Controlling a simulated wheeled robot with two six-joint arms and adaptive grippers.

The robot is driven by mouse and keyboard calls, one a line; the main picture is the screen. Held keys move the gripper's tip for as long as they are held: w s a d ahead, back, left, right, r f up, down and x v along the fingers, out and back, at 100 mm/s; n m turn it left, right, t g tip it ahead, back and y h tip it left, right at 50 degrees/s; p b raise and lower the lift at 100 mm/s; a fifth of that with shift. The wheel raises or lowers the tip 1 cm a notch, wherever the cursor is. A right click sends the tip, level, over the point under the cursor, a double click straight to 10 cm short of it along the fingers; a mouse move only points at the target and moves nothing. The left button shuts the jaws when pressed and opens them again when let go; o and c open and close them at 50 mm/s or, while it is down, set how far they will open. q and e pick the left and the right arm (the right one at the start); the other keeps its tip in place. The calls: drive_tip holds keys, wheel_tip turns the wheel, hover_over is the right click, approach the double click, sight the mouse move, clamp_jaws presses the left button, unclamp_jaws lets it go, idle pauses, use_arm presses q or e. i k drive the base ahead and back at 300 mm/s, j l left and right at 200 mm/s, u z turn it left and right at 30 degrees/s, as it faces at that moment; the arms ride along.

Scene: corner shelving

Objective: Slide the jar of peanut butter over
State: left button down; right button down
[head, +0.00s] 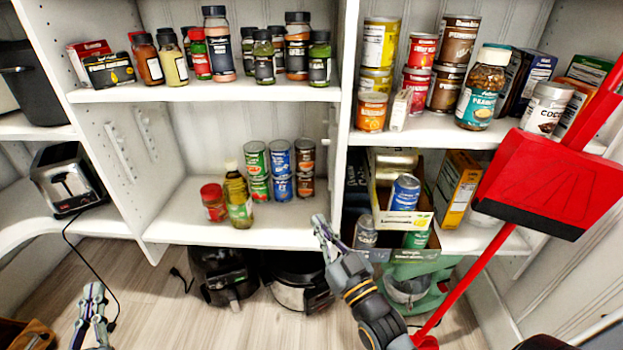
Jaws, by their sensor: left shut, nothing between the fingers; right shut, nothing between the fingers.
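The jar of peanut butter (482,90) stands upright on the upper right shelf. My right gripper (320,224) is shut and empty, raised in front of the divider between the lower shelves, well below and to the left of the jar. My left gripper (93,292) is shut and empty, low at the bottom left, far from the jar.
A red dustpan (535,180) with its long handle stands in front of the right shelves. A cocoa can (547,107) is right of the jar. An oil bottle (238,199) and small cans stand on the lower left shelf. A toaster (68,180) is at left.

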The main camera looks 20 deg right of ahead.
sight(216, 212)
drive_tip(key=i+j+z, duration=0.55)
drive_tip(key=j+z, duration=0.3)
drive_tip(key=i+j, duration=0.1)
